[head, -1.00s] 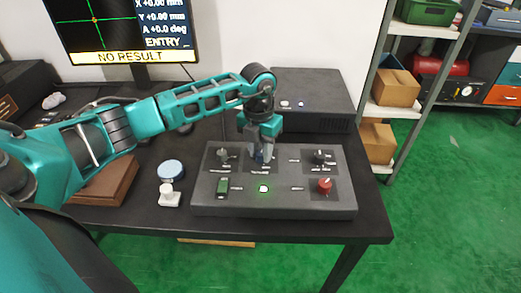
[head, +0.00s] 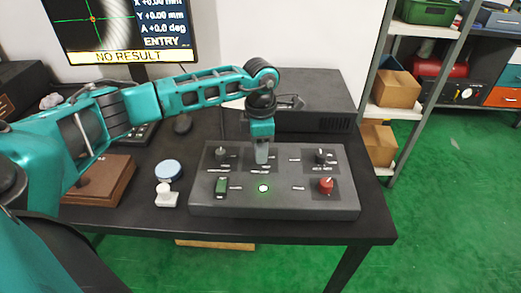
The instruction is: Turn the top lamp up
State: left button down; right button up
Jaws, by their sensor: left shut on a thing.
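A dark control box (head: 235,207) lies on the black table, with a back row of three dark knobs. My left gripper (head: 262,160) points down over the middle back knob and is shut on it. The fingers hide this knob almost wholly, so its pointer cannot be read. A left back knob (head: 221,153) and a right back knob (head: 320,156) stand free on either side. The labels are too small to read, so I cannot tell which control is the top lamp. My right gripper is not in view.
A monitor (head: 128,57) reads "NO RESULT". A blue-topped round part (head: 168,169) and a brown case (head: 100,180) lie left. A dark housing (head: 310,95) stands behind.

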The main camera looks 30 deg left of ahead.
pick_arm(q)
jog(key=m+b, duration=0.1)
jog(key=m, duration=0.5)
jog(key=shift+r, duration=0.1)
jog(key=shift+m, duration=0.3)
dwell(0.3)
jog(key=c, duration=0.9)
grip_release()
jog(key=shift+o, duration=0.2)
notch_tip(320, 180, up, 13)
jog(key=p, duration=0.1)
jog(key=shift+w, duration=0.2)
